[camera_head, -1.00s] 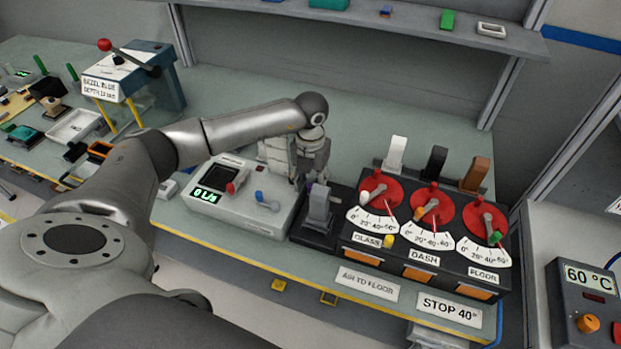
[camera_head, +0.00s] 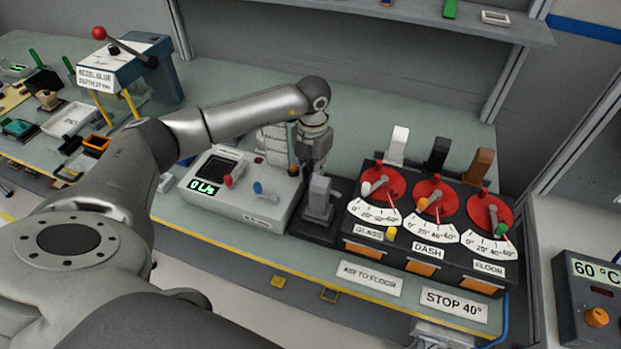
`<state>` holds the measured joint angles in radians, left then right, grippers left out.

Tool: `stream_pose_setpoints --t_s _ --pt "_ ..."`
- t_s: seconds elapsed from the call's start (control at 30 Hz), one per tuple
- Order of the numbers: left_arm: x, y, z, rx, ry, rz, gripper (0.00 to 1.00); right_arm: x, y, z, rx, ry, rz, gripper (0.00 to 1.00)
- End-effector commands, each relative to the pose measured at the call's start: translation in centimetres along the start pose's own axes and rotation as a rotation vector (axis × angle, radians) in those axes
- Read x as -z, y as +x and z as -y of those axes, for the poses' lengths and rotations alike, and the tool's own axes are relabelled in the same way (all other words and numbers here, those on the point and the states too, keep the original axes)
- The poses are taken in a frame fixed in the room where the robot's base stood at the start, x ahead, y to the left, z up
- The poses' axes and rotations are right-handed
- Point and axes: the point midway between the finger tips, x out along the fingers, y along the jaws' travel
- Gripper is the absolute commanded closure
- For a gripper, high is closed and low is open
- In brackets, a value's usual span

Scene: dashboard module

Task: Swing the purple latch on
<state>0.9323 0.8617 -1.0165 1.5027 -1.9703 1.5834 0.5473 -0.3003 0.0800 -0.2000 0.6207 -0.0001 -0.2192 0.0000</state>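My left arm comes in from the left, and my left gripper (camera_head: 317,165) points down just behind an upright grey block (camera_head: 319,194) on a black base. The base lies between a pale console (camera_head: 250,207) and the black dial box. I cannot make out a purple latch; it may be hidden by the gripper or the grey block. The fingertips are small and partly covered by the block, so their opening and any contact are unclear. My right gripper is not in view.
The console carries a red lever (camera_head: 235,174), a blue lever (camera_head: 264,193) and a green-lit display (camera_head: 205,188). To the right, the dial box (camera_head: 402,249) has three red dials. A shelf (camera_head: 420,22) runs along the back.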

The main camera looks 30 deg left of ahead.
Motion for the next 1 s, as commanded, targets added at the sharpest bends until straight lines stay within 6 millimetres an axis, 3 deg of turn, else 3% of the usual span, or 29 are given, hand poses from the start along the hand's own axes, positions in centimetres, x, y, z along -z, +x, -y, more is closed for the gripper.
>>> stream_pose_setpoints --t_s 0.03,0.13,0.57,0.6,0.77,1.0 --pt "-0.4 0.6 0.0 0.000 0.044 0.005 1.00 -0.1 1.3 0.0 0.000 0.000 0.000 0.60" --pt "-0.7 0.4 0.0 0.000 0.123 0.004 1.00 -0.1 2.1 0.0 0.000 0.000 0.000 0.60" --pt "-0.9 0.0 0.0 -0.001 0.185 0.002 1.00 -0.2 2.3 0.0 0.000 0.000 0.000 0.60" --pt "-0.9 0.0 0.0 0.000 0.184 0.002 0.82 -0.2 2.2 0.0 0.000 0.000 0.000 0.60" --pt "-0.8 0.0 0.0 0.000 0.184 0.002 0.62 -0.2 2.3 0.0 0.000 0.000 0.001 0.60" --pt "-0.8 0.0 0.0 0.000 0.184 0.002 0.62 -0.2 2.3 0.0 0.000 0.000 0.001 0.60"
